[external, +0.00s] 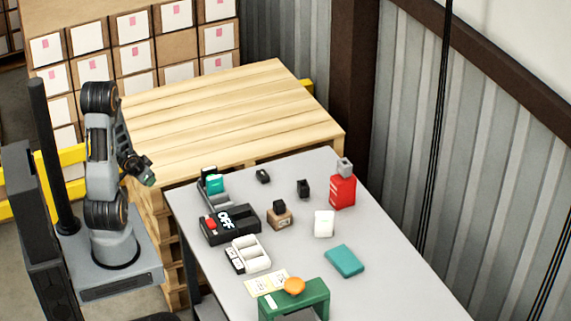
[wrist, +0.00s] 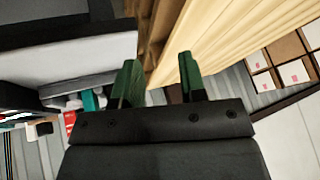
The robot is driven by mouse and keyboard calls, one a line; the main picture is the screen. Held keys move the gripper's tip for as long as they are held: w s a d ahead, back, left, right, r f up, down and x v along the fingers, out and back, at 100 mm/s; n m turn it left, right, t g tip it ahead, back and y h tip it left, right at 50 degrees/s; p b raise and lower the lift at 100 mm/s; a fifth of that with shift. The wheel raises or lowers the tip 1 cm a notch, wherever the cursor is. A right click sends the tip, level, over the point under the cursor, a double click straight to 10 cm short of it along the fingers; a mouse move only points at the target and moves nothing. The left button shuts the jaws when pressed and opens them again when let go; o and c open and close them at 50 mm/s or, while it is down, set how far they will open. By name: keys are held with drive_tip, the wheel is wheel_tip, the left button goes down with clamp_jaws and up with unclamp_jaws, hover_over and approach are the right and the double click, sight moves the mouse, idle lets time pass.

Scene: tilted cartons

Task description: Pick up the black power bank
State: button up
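Several small black items lie on the grey table (external: 405,285), and I cannot tell for sure which is the power bank. One small black block (external: 263,176) lies alone near the back edge. Another black block (external: 303,188) stands to its right. A third black piece (external: 279,206) sits on a brown box (external: 280,220). A black item (external: 209,172) also tops the grey holder at the left. My gripper (external: 147,180) is left of the table, away from all of them. In the wrist view its green fingers (wrist: 158,78) are apart with nothing between them.
A black OFF box (external: 240,228), white divided tray (external: 256,258), and green stand (external: 318,296) with an orange piece crowd the left and front. A red can (external: 342,193), white block (external: 324,223) and teal block (external: 344,261) stand right. A wooden pallet stack (external: 225,110) is behind.

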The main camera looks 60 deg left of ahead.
drive_tip(key=w+d+m+t+h, duration=0.1)
drive_tip(key=w+d+m+t, duration=0.1)
drive_tip(key=w+t, duration=0.15)
drive_tip(key=m+t+h, duration=0.2)
drive_tip(key=t+h, duration=0.1)
drive_tip(key=t, duration=0.2)
approach(203, 170)
drive_tip(key=shift+t, duration=0.25)
drive_tip(key=x, duration=0.7)
drive_tip(key=shift+w+d+f, duration=0.1)
drive_tip(key=shift+w+f, duration=0.1)
drive_tip(key=shift+w, duration=0.1)
drive_tip(key=shift+x, duration=2.5)
drive_tip(key=shift+f, duration=0.2)
drive_tip(key=shift+c, duration=0.3)
clamp_jaws()
